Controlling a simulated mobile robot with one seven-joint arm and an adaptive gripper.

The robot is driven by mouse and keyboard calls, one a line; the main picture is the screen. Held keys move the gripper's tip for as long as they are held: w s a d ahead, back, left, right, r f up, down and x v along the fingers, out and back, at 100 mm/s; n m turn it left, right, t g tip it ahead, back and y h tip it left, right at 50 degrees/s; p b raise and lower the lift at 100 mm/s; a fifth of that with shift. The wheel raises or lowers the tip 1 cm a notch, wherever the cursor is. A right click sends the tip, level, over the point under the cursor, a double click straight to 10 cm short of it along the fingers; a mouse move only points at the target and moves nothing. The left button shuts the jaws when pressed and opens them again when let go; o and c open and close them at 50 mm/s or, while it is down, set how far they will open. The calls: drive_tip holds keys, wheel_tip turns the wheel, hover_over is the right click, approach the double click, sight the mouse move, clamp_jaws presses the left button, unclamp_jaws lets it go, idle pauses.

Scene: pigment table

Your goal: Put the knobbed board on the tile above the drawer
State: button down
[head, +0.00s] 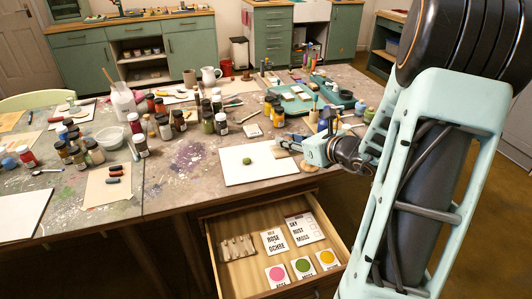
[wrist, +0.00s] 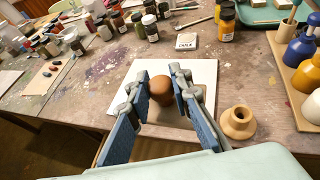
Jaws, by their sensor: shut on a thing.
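My gripper (head: 306,150) is at the right edge of the white tile in the head view. In the wrist view its fingers (wrist: 162,77) are closed on a round brown knob (wrist: 161,91). The tile also shows behind the fingers in the wrist view (wrist: 204,73); the lump does not.
A wooden ring-like piece (wrist: 238,123) stands right of the gripper. Paint bottles (wrist: 302,70) stand on a board farther right. Several jars (head: 215,120) stand behind the tile. The drawer holds labelled cards (head: 274,241), colour cards and a pale notched piece (head: 237,247).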

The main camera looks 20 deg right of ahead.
drive_tip(key=w+f, duration=0.2)
drive_tip(key=w, duration=0.1)
drive_tip(key=w+a+f+b, duration=0.1)
drive_tip(key=w+f, duration=0.4)
drive_tip(key=w, duration=0.1)
drive_tip(key=shift+w+a+f, duration=0.15)
drive_tip(key=shift+w+f, duration=0.2)
drive_tip(key=shift+w, duration=0.05)
drive_tip(key=shift+w+f, duration=0.2)
drive_tip(key=shift+f, duration=0.1)
drive_tip(key=shift+w+f+b, duration=0.2)
drive_tip(key=shift+f+b, duration=0.3)
drive_tip(key=shift+f, duration=1.1)
drive_tip(key=shift+f, duration=0.2)
drive_tip(key=c, duration=1.7)
unclamp_jaws()
drive_tip(key=shift+c, duration=0.2)
